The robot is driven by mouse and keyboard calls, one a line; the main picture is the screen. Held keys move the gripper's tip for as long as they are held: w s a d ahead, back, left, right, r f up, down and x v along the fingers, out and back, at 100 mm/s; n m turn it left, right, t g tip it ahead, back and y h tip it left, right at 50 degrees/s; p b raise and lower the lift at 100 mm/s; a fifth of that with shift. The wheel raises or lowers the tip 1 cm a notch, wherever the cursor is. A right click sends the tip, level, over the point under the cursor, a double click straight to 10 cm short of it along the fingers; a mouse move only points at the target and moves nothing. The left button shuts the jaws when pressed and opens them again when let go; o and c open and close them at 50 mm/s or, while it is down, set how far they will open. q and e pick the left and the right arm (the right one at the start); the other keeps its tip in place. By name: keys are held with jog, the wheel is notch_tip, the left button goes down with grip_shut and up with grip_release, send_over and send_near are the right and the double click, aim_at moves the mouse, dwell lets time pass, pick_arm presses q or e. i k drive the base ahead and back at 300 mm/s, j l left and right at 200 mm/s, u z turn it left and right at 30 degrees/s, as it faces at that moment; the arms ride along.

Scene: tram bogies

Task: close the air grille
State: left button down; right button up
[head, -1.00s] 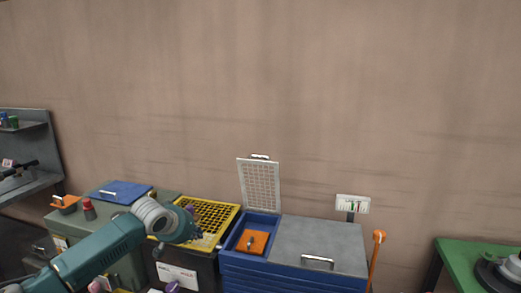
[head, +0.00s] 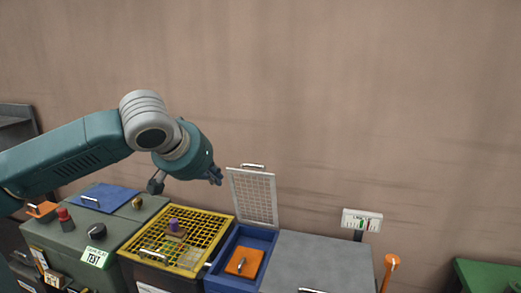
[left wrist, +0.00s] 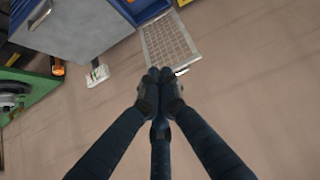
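The air grille (head: 250,197) is a pale perforated panel standing open, nearly upright, at the back of a blue bin (head: 224,268). A metal handle (head: 252,166) sits on its top edge. In the left wrist view the grille (left wrist: 168,40) is just beyond my fingertips, with its handle (left wrist: 182,72) beside them. My left gripper (head: 215,178) is left of the grille's top edge in the head view. Its fingertips (left wrist: 159,75) are together and appear empty; contact with the grille cannot be told. My right gripper is not in view.
An orange block (head: 240,266) lies in the open bin. A grey lid (head: 322,262) adjoins it on the right. A yellow mesh cover (head: 193,218) and a green-grey box (head: 75,238) stand left. Wall space above is free.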

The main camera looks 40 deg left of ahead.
aim_at(230, 171)
jog(key=i+j, duration=0.2)
jog(key=i, duration=0.2)
jog(key=i+j, duration=0.2)
jog(key=i, duration=0.25)
